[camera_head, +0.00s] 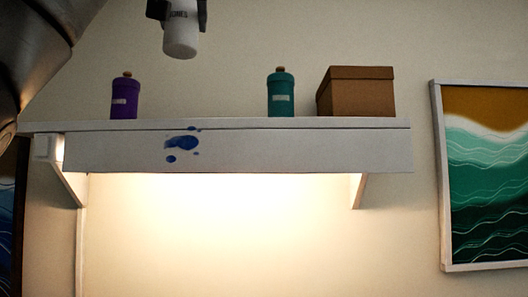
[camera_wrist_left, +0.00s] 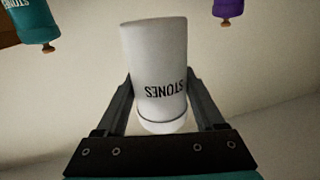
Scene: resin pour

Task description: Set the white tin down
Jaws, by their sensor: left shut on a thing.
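In the left wrist view the tin (camera_wrist_left: 156,65) reads "STONES" and sits between the two dark fingers (camera_wrist_left: 160,104). The white wall shelf (camera_head: 240,150) has blue stains on its front. My right gripper is in neither view.
On the shelf stand a purple tin (camera_head: 125,97) at the left, a teal tin (camera_head: 281,95) right of the middle and a brown box (camera_head: 357,93) at the right. The shelf top between the purple and teal tins is clear. A framed wave picture (camera_head: 487,175) hangs at the right.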

